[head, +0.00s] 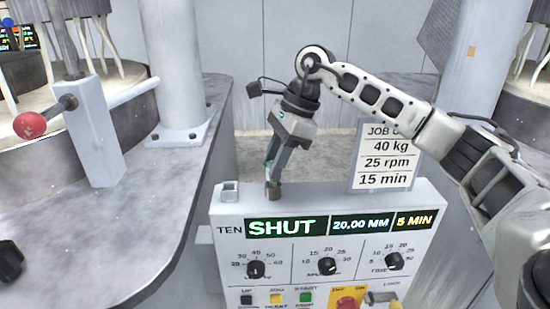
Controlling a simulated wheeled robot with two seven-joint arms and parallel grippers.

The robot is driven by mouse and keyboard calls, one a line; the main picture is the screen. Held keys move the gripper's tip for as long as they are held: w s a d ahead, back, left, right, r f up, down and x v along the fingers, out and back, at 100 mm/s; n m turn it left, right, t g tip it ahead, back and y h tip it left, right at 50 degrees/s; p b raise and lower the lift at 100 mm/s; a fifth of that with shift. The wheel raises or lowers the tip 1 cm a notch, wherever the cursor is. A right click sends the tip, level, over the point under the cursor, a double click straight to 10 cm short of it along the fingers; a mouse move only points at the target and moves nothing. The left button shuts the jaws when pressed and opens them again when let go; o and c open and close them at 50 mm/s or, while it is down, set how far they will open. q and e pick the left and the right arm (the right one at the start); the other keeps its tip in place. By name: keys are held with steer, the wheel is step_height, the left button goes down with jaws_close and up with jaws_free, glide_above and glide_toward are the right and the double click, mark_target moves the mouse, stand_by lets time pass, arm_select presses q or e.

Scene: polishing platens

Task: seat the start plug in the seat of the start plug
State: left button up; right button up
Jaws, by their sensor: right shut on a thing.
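My right gripper (272,178) reaches down over the top of the control box (330,203), its fingers shut. They are shut on the start plug (273,192), a small grey-brown piece whose lower end shows beneath the fingertips, at the box's top edge. The fingers hide most of it, and I cannot tell whether it touches the box. A small square open-topped socket (229,191) stands on the box's top left corner, left of the gripper; it looks like the seat. The plug is apart from this socket. My left gripper is not in view.
At left are a grey machine table (150,215), a round column (173,70) and a red-knobbed lever (30,125).

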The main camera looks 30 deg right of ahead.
arm_select(q)
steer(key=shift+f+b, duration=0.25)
steer(key=shift+b, duration=0.2)
arm_select(e)
steer(key=shift+f, duration=0.75)
steer(key=o, duration=1)
steer(key=shift+o, duration=0.2)
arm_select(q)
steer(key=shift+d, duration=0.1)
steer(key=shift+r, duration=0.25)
arm_select(e)
steer(key=v, duration=1.6)
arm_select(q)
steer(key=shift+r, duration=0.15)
arm_select(e)
steer(key=shift+a, duration=0.15)
